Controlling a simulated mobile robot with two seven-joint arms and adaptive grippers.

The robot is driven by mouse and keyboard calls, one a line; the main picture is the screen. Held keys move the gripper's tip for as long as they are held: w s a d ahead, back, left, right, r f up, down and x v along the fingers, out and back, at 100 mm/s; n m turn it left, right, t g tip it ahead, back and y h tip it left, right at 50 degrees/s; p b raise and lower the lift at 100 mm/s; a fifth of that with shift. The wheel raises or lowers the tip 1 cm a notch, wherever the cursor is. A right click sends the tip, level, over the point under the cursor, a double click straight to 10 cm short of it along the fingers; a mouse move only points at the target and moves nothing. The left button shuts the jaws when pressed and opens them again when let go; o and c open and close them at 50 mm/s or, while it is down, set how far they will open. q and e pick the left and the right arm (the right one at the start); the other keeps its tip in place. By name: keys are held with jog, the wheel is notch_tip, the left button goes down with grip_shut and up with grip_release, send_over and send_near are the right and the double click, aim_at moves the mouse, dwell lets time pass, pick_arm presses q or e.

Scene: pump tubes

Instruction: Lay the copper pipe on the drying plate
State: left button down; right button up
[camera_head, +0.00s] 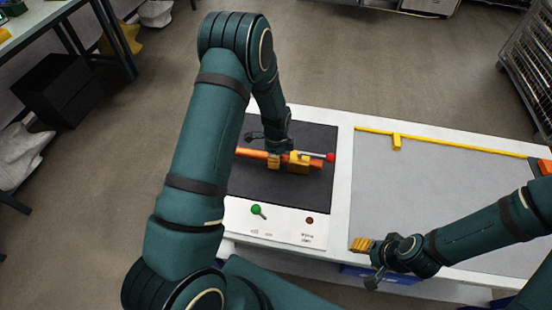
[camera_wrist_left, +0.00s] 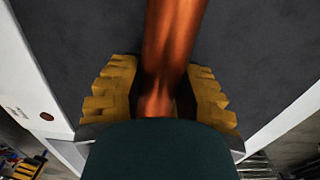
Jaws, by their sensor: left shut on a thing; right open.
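The copper pipe (camera_head: 250,153) is orange-brown and runs left to right over the dark plate (camera_head: 265,195) on the white bench. My left gripper (camera_head: 274,159) is shut on it from above. The left wrist view shows the pipe (camera_wrist_left: 172,45) running between the two yellow fingers; the palm hides its near end. I cannot tell whether the pipe touches the plate. My right gripper (camera_head: 366,262) is open and empty at the bench's front edge. I cannot tell which surface is the drying plate.
A lever with a red knob (camera_head: 330,157) stands by the pipe's right end. The grey panel (camera_head: 440,190) with a yellow bar (camera_head: 397,142) at the back is mostly clear.

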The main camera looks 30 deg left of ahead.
pick_arm(q)
jog(key=shift+f, duration=0.15)
jog(key=shift+f, duration=0.2)
pick_arm(e)
jog(key=shift+f, duration=0.2)
pick_arm(q)
jog(key=c, duration=0.7)
grip_release()
jog(key=shift+r, duration=0.1)
pick_arm(e)
jog(key=shift+r, duration=0.1)
